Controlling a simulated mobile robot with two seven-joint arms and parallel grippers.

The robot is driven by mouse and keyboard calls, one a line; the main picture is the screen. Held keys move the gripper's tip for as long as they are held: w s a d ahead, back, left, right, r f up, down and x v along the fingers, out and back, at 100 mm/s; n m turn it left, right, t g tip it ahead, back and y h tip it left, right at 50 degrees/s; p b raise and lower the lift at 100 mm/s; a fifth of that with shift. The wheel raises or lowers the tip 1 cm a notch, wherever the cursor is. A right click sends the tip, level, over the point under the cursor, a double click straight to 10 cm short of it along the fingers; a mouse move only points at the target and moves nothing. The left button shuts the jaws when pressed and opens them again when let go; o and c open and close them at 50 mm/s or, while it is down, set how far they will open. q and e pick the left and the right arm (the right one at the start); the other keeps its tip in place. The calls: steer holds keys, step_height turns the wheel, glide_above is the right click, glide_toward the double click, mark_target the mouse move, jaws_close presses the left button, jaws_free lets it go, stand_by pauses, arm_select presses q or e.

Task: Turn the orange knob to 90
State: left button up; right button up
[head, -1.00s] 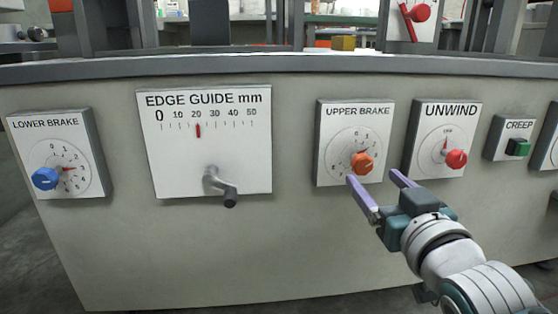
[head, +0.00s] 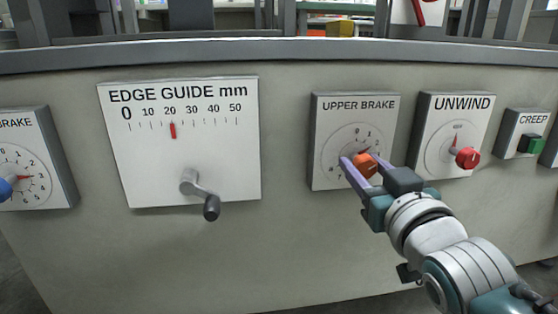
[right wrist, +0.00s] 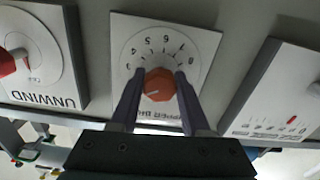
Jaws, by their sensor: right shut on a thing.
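The orange knob (head: 366,167) sits on the white UPPER BRAKE panel (head: 324,120), on a round dial with small single digits; I see no 90 on it. My right gripper (head: 357,161) is shut on the knob, with one purple finger on each side. The right wrist view shows the panel upside down, with the orange knob (right wrist: 159,86) between the fingertips of the right gripper (right wrist: 159,74). A pale line marks the knob face there. The fingers hide part of the dial, and its exact reading is too small to tell. My left gripper is not in view.
The UNWIND panel (head: 436,130) with its red knob (head: 467,158) is close on the right, then the CREEP panel with a green button (head: 530,144). The EDGE GUIDE panel (head: 150,185) with a grey crank (head: 203,192) is left. A blue knob (head: 5,188) shows at the left edge.

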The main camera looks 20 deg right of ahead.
jaws_close()
steer(key=shift+r+m+p, duration=0.15)
steer(key=shift+m+p, duration=0.95)
steer(key=shift+m, duration=0.4)
steer(key=shift+m+p, duration=0.5)
steer(key=shift+m, duration=0.9)
steer(key=o, duration=0.7)
jaws_free()
